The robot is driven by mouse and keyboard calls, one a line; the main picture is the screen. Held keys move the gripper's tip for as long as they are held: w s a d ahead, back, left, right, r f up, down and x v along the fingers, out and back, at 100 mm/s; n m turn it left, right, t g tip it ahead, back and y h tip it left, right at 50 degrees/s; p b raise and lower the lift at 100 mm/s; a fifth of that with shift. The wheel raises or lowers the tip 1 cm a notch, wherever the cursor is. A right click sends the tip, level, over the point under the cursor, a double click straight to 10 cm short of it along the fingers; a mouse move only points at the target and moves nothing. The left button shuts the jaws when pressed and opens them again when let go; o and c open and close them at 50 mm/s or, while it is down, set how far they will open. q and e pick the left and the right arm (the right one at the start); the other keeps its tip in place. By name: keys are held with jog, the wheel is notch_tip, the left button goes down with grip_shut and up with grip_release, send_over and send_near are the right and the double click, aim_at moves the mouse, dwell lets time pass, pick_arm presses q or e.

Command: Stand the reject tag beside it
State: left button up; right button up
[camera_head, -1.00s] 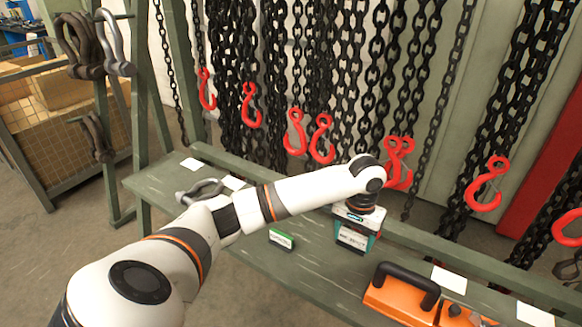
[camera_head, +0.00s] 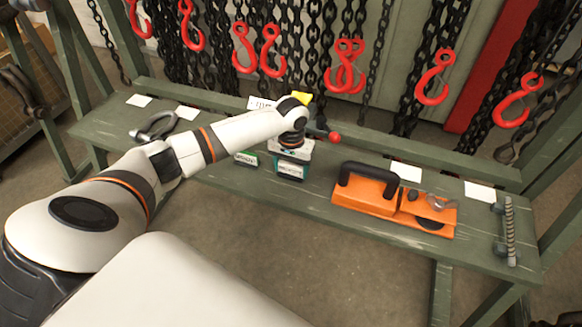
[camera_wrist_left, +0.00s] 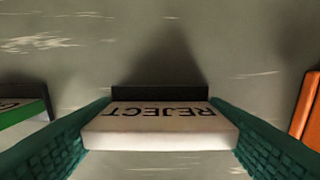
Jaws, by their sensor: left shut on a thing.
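My left gripper (camera_head: 290,167) is shut on the reject tag (camera_head: 290,170), a small pale tag with a dark base edge. In the left wrist view the tag (camera_wrist_left: 160,132) sits between the teal fingers with REJECT upside down. The gripper points down at the green bench (camera_head: 415,252); I cannot tell whether the tag touches it. A green-and-white tag (camera_head: 246,158) stands just left of the gripper, apart from it. Behind my wrist, a yellow piece (camera_head: 303,97) and a red knob (camera_head: 334,137) show, mostly hidden. My right gripper is not in view.
An orange device with a black handle (camera_head: 368,190) lies right of the gripper. A grey shackle (camera_head: 155,127) lies to the left, and a threaded rod piece (camera_head: 510,230) at the right end. White cards (camera_head: 405,172) lie along the bench. Chains with red hooks (camera_head: 433,78) hang behind.

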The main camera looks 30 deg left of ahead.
aim_at(291, 165)
pick_arm(q)
jog(key=shift+f, duration=0.25)
jog(key=o, duration=1)
notch_tip(291, 165, up, 12)
jog(key=shift+r, duration=0.1)
